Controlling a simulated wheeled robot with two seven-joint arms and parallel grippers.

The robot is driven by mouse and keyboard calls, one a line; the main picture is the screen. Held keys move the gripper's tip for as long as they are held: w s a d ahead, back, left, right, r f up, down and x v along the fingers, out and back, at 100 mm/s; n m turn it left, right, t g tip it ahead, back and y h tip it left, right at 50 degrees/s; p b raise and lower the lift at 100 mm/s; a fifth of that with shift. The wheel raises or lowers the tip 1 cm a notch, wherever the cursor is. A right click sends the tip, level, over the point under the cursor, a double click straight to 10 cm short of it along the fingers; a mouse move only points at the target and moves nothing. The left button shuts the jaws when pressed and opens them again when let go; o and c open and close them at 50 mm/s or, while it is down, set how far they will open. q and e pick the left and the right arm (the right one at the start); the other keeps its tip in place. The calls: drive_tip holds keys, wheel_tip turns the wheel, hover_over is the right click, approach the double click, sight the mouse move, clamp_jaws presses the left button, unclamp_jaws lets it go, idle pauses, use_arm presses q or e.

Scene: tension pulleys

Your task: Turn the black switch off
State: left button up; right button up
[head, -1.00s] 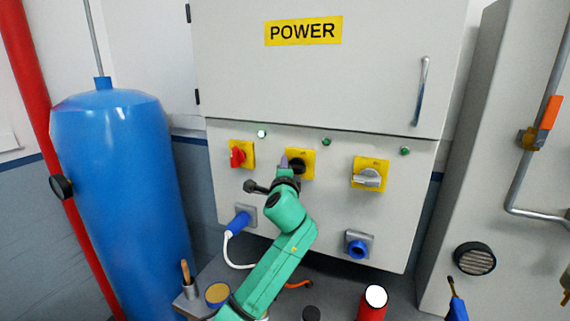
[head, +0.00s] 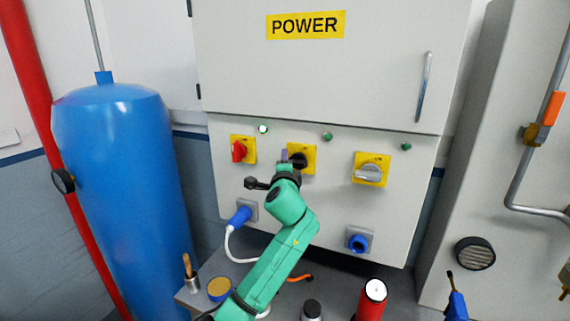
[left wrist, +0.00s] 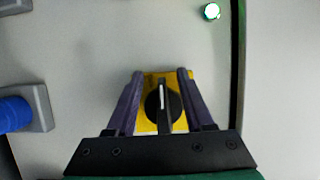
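The black switch (head: 300,160) is a rotary knob on a yellow plate, in the middle of a row of three on the grey power cabinet. In the left wrist view, the black switch (left wrist: 162,104) has a white line that runs up and down the picture. My left gripper (head: 288,158) is at the switch and partly hides it in the head view. In the left wrist view, my left gripper (left wrist: 160,88) is open, with one purple finger on each side of the handle and a gap on both sides. My right gripper is not in view.
A red switch (head: 239,151) is to the left and a grey switch (head: 370,172) to the right. Small lamps sit above the switches. A blue plug (head: 239,217) and a blue socket (head: 358,240) are lower down. A blue tank (head: 120,190) stands at the left.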

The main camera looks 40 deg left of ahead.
use_arm(q)
drive_tip(key=shift+s+d, duration=0.15)
drive_tip(key=shift+d, duration=0.1)
drive_tip(key=b+v, duration=0.5)
drive_tip(key=v, duration=0.9)
drive_tip(key=shift+a, duration=0.1)
